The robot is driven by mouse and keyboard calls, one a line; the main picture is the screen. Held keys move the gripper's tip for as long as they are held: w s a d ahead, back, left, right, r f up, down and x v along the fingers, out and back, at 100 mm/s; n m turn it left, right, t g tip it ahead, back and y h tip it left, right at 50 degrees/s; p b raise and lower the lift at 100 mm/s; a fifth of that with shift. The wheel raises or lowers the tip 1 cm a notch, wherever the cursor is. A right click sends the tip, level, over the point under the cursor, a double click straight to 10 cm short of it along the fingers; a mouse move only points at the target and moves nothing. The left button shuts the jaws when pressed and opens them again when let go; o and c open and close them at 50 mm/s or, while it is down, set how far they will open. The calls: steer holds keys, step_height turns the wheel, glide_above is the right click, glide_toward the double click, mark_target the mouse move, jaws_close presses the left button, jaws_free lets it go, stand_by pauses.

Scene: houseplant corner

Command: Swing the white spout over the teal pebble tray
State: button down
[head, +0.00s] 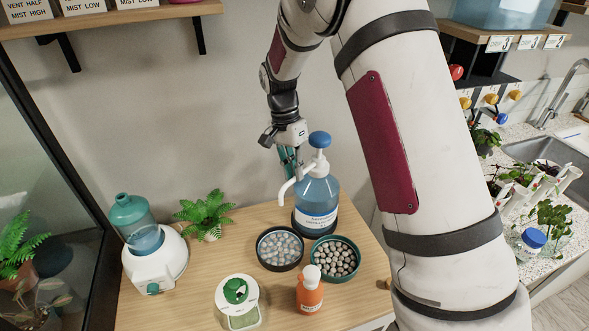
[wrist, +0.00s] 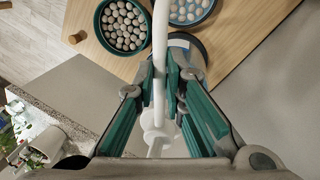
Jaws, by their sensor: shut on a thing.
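A clear blue pump bottle (head: 318,200) with a blue knob stands upright on the wooden table. Its white spout (head: 286,190) points left and bends down at the tip in the head view. The teal pebble tray (head: 357,265) holds grey pebbles, in front of the bottle to the right. My gripper (head: 289,160) is at the spout, partly hidden behind it and the pump. In the wrist view my gripper (wrist: 162,85) is shut on the spout (wrist: 160,45), which runs up between its teal pads. There the teal tray (wrist: 100,38) lies left of the spout.
A dark tray of bluish pebbles (head: 262,260) sits left of the teal tray. An orange bottle (head: 310,295) and a green-capped jar (head: 238,300) stand in front. A fern (head: 205,212) and a white humidifier (head: 155,260) are at left. A shelf (head: 120,15) hangs above.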

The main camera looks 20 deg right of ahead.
steer(key=s+d+n+t+h+p, duration=0.1)
steer(key=s+d+n+p, duration=0.2)
steer(key=s+d+n, duration=0.2)
steer(key=shift+d+n+t, duration=0.4)
steer(key=shift+d+n, duration=1.05)
steer(key=shift+n, duration=1.95)
steer(key=shift+d, duration=0.1)
steer(key=c, duration=1.7)
jaws_free()
steer(key=shift+o, duration=0.2)
step_height(320, 180, up, 12)
steer(key=a, duration=0.2)
steer(key=shift+a, duration=0.2)
steer(key=shift+f, duration=0.1)
